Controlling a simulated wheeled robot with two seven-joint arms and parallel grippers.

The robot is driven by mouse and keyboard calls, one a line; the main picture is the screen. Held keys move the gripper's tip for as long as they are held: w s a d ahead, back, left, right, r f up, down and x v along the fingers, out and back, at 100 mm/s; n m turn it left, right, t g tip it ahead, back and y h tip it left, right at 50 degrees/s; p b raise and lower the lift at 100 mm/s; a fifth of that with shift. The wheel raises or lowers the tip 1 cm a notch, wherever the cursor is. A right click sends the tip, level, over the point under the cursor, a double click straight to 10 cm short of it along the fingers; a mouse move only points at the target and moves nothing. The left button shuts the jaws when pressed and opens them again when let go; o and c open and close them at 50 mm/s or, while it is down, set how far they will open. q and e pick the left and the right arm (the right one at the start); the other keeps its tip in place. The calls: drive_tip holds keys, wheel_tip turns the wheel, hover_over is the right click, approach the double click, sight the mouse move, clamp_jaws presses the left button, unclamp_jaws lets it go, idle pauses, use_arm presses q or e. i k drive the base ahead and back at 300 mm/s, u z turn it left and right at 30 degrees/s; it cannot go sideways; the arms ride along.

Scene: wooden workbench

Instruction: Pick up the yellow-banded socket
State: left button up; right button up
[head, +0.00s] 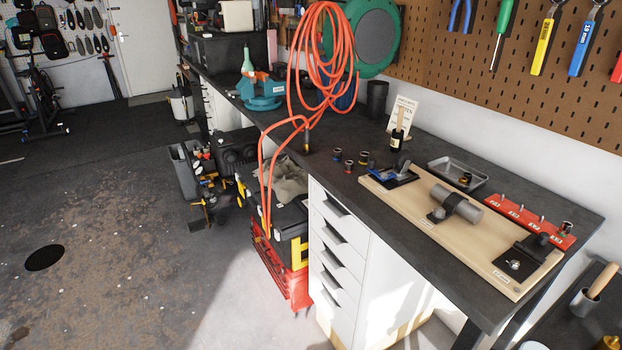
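Several small dark sockets with coloured bands stand on the dark workbench top (335,185), left of a wooden board. One socket (364,158) seems to carry a yellowish band, but it is too small to be sure. Beside it are a socket (337,155) and another socket (348,166), with reddish or bluish bands. One more socket (466,179) lies in a grey metal tray (440,165), and its band looks yellow-orange. A further socket (566,228) stands on the red rail (520,216) at the right. Neither of my grippers is in view.
The wooden board (400,205) carries a grey cylinder (462,210) and black fixtures. Bench surface in front of the sockets is clear.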

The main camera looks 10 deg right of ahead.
sight(363, 156)
drive_tip(key=u, duration=0.8)
drive_tip(key=i, duration=1.9)
drive_tip(key=z, duration=1.5)
drive_tip(key=i, duration=0.55)
drive_tip(key=z, duration=0.65)
